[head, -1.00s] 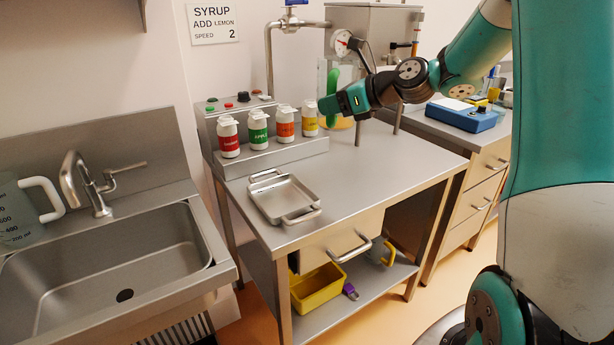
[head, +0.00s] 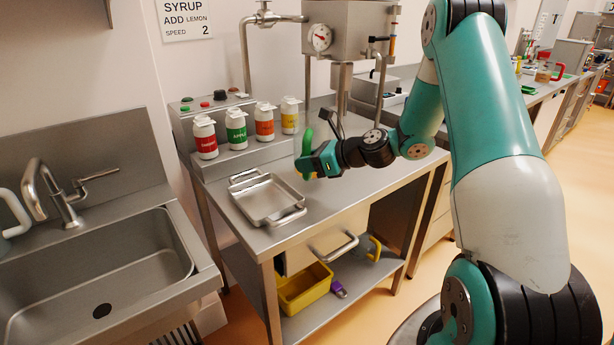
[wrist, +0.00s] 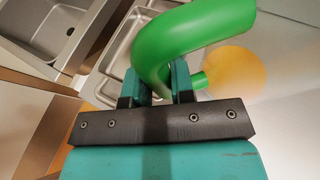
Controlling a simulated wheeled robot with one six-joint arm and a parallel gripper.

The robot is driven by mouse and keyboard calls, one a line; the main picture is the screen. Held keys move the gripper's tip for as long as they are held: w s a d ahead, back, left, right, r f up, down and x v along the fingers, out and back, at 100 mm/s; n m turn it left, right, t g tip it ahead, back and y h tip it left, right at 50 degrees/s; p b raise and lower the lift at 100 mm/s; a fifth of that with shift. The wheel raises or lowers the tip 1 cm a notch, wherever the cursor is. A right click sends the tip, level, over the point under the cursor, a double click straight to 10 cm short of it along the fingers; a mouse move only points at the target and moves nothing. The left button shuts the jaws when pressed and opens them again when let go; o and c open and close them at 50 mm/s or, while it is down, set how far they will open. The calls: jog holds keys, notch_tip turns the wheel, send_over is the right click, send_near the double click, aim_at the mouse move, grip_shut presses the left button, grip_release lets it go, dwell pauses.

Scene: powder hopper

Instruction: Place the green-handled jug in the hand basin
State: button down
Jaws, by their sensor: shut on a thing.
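The green-handled jug shows in the head view by its upright green handle (head: 307,141); its clear body is hard to make out there. In the wrist view the thick green handle (wrist: 190,38) passes between my fingers, with a round orange-yellow patch beside it, apparently the jug's contents. My gripper (head: 308,163) is shut on the handle, also in the wrist view (wrist: 160,86), and holds the jug over the steel table, right of the tray. The hand basin (head: 150,268) is the steel sink at the left of the head view, its bowl empty where visible.
A steel tray (head: 240,212) lies on the table (head: 345,195), with several syrup bottles (head: 237,130) behind it. A basin tap (head: 60,195) and a white-handled jug (head: 12,215) stand at the basin's back left. A yellow bin (head: 305,290) sits on the lower shelf.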

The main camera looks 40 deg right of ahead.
aim_at(306, 179)
jog(key=shift+f, duration=2.05)
jog(key=c, duration=1)
grip_release()
